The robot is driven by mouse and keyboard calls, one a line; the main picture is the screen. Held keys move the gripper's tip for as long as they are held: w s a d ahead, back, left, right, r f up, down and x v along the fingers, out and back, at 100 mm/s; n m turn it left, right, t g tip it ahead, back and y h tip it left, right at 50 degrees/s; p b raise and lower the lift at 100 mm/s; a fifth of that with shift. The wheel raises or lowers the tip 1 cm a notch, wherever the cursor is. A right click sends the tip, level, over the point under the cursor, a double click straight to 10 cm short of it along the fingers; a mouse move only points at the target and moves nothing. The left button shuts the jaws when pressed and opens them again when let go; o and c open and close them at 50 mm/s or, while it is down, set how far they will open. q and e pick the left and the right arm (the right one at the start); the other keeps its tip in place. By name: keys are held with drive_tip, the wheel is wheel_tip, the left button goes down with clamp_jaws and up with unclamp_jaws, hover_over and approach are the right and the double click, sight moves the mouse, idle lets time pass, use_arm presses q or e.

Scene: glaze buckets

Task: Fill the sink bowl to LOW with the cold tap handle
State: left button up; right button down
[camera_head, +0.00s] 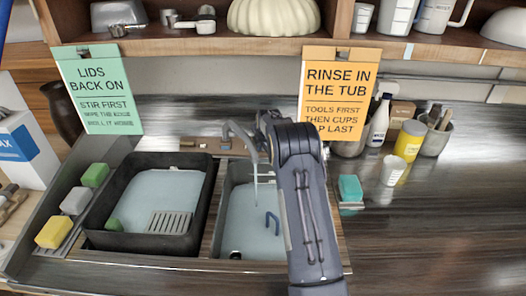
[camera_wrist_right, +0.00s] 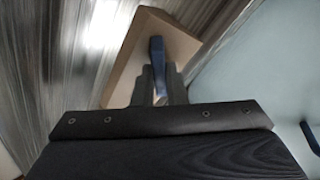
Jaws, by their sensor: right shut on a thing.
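The sink bowl (camera_head: 241,205) is the right basin, with pale blue water in it and a blue hooked piece (camera_head: 272,222) showing at the water. The grey tap spout (camera_head: 238,131) arches over it, and a thin pale stream seems to fall from its end. My right arm covers the bowl's right side and hides its gripper in the head view. In the right wrist view my right gripper (camera_wrist_right: 156,85) is shut on a blue handle (camera_wrist_right: 157,52), which looks like the cold tap handle, above a tan block. I cannot read a LOW mark. My left gripper is out of view.
A dark tub (camera_head: 96,215) with water and a grate fills the left basin. Sponges (camera_head: 74,201) lie left of it, and a teal sponge (camera_head: 350,188) lies right of the bowl. A white cup (camera_head: 393,170) and a yellow jar (camera_head: 410,140) stand back right.

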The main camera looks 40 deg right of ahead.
drive_tip(key=shift+f+m+b, duration=0.15)
drive_tip(key=shift+m+b, duration=0.8)
drive_tip(key=shift+m, duration=0.15)
drive_tip(key=shift+m+b, duration=0.65)
drive_tip(key=shift+m, duration=0.15)
drive_tip(key=c, duration=1.5)
unclamp_jaws()
drive_tip(key=shift+o, duration=0.2)
drive_tip(key=shift+r, duration=0.2)
